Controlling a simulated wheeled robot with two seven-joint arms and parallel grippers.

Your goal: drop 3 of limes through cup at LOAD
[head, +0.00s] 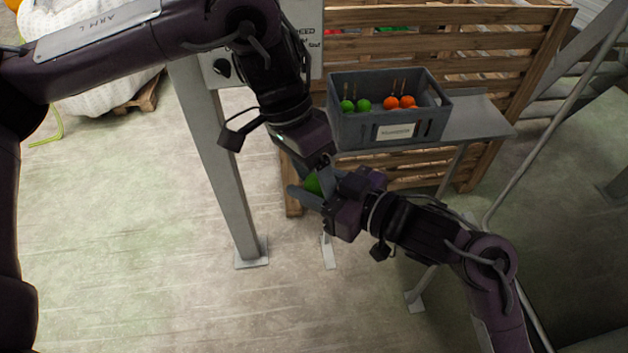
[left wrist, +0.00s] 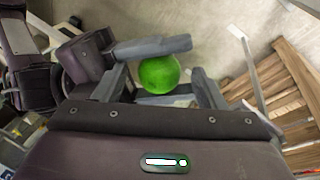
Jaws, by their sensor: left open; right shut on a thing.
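A green lime (head: 313,183) is between my two grippers in the head view, partly covered by them. It shows clearly as a round green ball in the left wrist view (left wrist: 159,75). My right gripper (head: 308,188) is shut on it, with its grey fingers on opposite sides. My left gripper (left wrist: 163,88) is open, with one finger to the left of the lime and one to the right. I cannot tell whether either touches it. Two more limes (head: 355,105) sit in the left part of a grey crate (head: 352,130). I make out no cup marked LOAD.
Orange balls (head: 399,102) share the crate, which stands on a grey shelf (head: 480,118) before wooden slatted crates (head: 440,42). A grey post (head: 222,170) stands left of my grippers, below a light panel (head: 308,40). The floor at the lower left is clear.

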